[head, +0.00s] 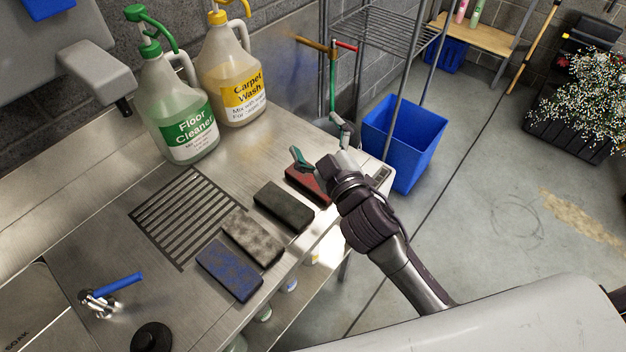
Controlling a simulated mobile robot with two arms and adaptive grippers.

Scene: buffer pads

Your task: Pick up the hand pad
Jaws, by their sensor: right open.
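Several rectangular pads lie in a row along the front of the steel counter: a blue speckled pad (230,270), a grey mottled pad (252,236), a black pad (284,206) and a red pad (303,183). I cannot tell which one is the hand pad. My right gripper (321,143) is open over the counter's right end, above and beside the red pad. It partly hides the red pad, and I see nothing between its fingers. My left gripper is not in view.
A green-capped Floor Cleaner jug (178,112) and a yellow-capped Carpet Wash jug (232,75) stand behind a slotted drain (186,218). A blue-handled tap (118,285) is at lower left. A blue bin (403,140) and wire shelf (385,32) stand beyond the counter. Open floor lies right.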

